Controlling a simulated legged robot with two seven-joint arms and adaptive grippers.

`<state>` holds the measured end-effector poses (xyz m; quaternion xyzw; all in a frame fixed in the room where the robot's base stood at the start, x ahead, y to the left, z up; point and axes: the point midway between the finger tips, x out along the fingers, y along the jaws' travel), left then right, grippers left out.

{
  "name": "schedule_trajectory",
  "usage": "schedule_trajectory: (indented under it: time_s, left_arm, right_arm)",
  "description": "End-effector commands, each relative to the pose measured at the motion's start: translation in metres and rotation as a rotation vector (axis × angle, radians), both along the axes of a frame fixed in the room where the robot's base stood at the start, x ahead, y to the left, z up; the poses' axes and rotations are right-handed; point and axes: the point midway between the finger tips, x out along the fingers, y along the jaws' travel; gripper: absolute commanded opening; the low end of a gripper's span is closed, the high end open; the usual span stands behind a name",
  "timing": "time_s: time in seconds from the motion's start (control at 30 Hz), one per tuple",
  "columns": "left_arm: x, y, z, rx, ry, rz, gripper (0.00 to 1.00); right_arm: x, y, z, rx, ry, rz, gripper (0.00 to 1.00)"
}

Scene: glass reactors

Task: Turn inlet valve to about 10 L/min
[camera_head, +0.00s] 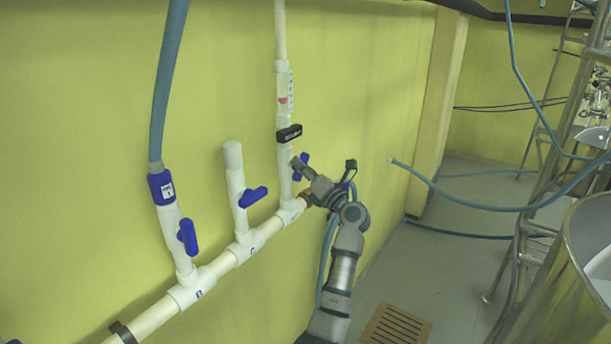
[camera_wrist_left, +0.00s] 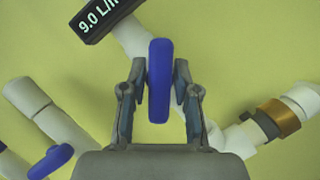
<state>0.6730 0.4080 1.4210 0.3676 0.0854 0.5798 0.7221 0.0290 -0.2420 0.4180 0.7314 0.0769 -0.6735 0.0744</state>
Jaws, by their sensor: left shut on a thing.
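The inlet valve's blue handle (camera_head: 301,166) is on the white vertical pipe below a black flow display (camera_head: 289,133). In the left wrist view the blue handle (camera_wrist_left: 159,80) stands upright between the fingers of my left gripper (camera_wrist_left: 159,92), which is shut on it. In the head view the left gripper (camera_head: 300,170) reaches the handle from the lower right and partly hides it. The flow display in the left wrist view (camera_wrist_left: 104,17) reads 9.0 L/ and is cut off at the picture's top. My right gripper is not in view.
Two more blue valve handles (camera_head: 188,237) (camera_head: 254,197) sit on branches of the white manifold pipe (camera_head: 155,318) to the left. A flow tube with a red float (camera_head: 284,100) is above the display. Blue hoses and a metal frame stand at right. A floor drain (camera_head: 396,325) lies below.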

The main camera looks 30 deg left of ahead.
Motion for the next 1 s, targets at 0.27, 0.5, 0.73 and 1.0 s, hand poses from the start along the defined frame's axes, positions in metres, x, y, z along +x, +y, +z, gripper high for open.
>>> schedule_trajectory:
  time_s: [0.27, 0.5, 0.73, 1.0]
  left_arm:
    - [0.0002, 0.0029, -0.0068, -0.016, -0.061, 0.006, 0.0]
    - [0.0005, 0.0027, -0.0069, -0.019, -0.07, 0.006, 0.0]
    - [0.0008, 0.0025, -0.0076, -0.019, -0.068, 0.006, 0.35]
    - [0.0002, -0.0009, -0.0035, -0.011, -0.071, 0.002, 0.48]
  right_arm:
    - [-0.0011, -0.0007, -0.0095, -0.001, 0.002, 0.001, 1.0]
    - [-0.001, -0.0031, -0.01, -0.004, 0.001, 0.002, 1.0]
    - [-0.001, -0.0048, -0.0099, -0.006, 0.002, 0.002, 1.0]
    - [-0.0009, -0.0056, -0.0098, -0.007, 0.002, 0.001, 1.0]
